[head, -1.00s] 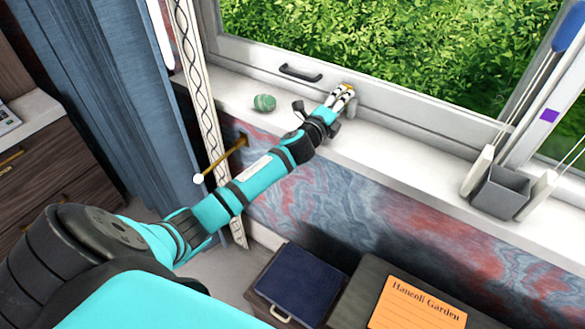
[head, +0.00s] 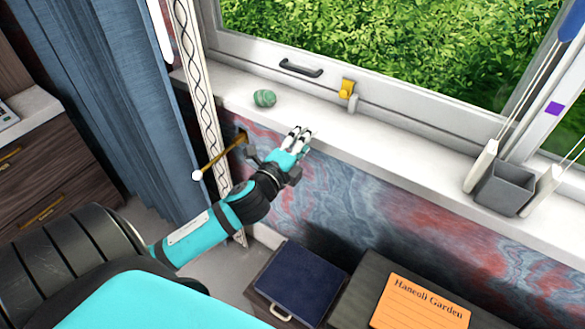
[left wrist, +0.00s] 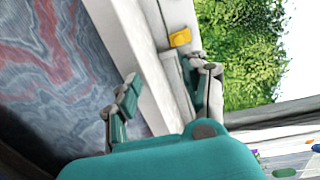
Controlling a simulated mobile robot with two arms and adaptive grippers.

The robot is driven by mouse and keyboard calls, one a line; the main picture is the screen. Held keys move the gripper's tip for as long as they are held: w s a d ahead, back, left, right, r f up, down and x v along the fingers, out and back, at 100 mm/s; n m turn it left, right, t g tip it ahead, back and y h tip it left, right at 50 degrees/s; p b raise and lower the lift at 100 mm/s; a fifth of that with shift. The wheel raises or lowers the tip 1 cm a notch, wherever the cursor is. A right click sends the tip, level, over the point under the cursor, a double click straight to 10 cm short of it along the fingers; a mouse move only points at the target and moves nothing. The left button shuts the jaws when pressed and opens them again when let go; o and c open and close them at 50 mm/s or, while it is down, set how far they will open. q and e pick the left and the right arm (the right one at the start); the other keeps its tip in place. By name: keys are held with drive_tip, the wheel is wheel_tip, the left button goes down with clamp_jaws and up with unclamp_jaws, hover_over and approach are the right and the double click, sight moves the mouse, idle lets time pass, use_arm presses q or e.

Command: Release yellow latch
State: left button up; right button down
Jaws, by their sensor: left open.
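The yellow latch (head: 347,88) sits on the lower frame of the window, to the right of the black handle (head: 301,69). In the left wrist view the yellow latch (left wrist: 180,38) shows beyond the fingers, near the top. My left gripper (head: 300,135) is open and empty at the front edge of the sill, lower left of the latch and apart from it. In the left wrist view its two fingers (left wrist: 165,92) are spread wide. My right gripper is not in view.
A green striped ball-like object (head: 264,98) rests on the white sill (head: 410,145). A grey box (head: 503,188) stands at the sill's right. A brass rod with a white tip (head: 197,175) sticks out near the curtain. A dark blue case (head: 298,281) lies below.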

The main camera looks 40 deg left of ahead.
use_arm(q)
drive_tip(key=s+d+f+n+g+y, duration=0.1)
drive_tip(key=s+f+n+g, duration=0.3)
drive_tip(key=s+f+n, duration=0.2)
drive_tip(key=shift+d+f+n, duration=0.25)
drive_tip(key=shift+f+n, duration=0.05)
drive_tip(key=shift+f, duration=0.55)
